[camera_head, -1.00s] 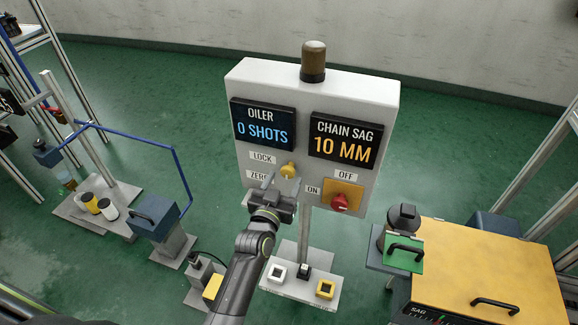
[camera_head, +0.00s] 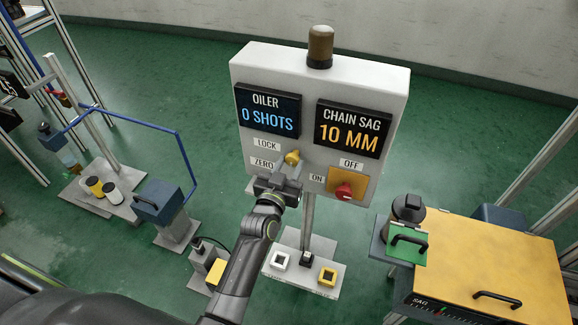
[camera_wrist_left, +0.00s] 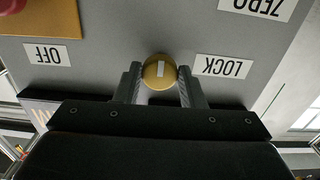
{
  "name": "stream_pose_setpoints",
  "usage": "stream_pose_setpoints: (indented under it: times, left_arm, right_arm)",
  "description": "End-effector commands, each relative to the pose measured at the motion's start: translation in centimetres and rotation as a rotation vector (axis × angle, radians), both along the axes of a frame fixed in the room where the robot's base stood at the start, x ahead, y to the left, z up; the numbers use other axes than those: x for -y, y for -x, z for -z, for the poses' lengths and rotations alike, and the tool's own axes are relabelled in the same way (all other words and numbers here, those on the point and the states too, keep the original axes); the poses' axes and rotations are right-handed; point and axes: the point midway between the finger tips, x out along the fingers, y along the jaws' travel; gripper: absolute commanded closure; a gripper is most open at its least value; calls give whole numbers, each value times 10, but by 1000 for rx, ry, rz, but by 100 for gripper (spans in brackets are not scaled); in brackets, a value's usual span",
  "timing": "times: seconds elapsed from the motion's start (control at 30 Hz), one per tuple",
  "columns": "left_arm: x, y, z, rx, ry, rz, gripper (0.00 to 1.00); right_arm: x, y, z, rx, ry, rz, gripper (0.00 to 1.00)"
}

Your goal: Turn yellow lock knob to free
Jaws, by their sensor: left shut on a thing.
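The yellow lock knob (camera_head: 292,157) is on the front of the grey control panel (camera_head: 350,85), right of the LOCK label (camera_head: 267,145) and above the ZERO label (camera_head: 262,163). In the left wrist view the knob (camera_wrist_left: 159,72) is round with a pale mark, and the picture of the panel is upside down. My left gripper (camera_head: 285,174) is at the knob. Its two fingers (camera_wrist_left: 159,84) stand on either side of the knob, shut on it. My right gripper is in none of the views.
A red knob (camera_head: 343,190) sits on a yellow plate between ON and OFF labels to the right. The screens read 0 SHOTS and 10 MM. A yellow-topped table (camera_head: 470,255) is at right.

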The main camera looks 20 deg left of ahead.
Motion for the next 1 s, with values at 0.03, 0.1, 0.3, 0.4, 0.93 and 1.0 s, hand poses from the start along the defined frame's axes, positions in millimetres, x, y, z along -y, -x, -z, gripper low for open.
stream_pose_setpoints:
  times: [0.03, 0.1, 0.3, 0.4, 0.93, 1.0]
  left_arm:
    - [0, 0, -1, 0, 13, 0, 87]
    - [0, 0, -1, -1, 39, 0, 87]
    - [0, 0, -2, -5, 161, 0, 87]
    - [0, 0, -2, -7, 246, 0, 87]
    - [1, 0, -2, -24, 750, 1, 87]
    - [1, 0, -2, -26, 817, 1, 87]
  right_arm:
    - [0, -2, -1, 4, 0, 0, 35]
    - [0, -4, -2, 8, 1, -2, 35]
    - [0, -2, -5, 8, 0, -2, 35]
    - [0, 4, -6, -3, -1, -1, 35]
    - [-2, 5, -14, 1, -2, 0, 35]
    - [-2, 5, -15, 2, -3, -1, 35]
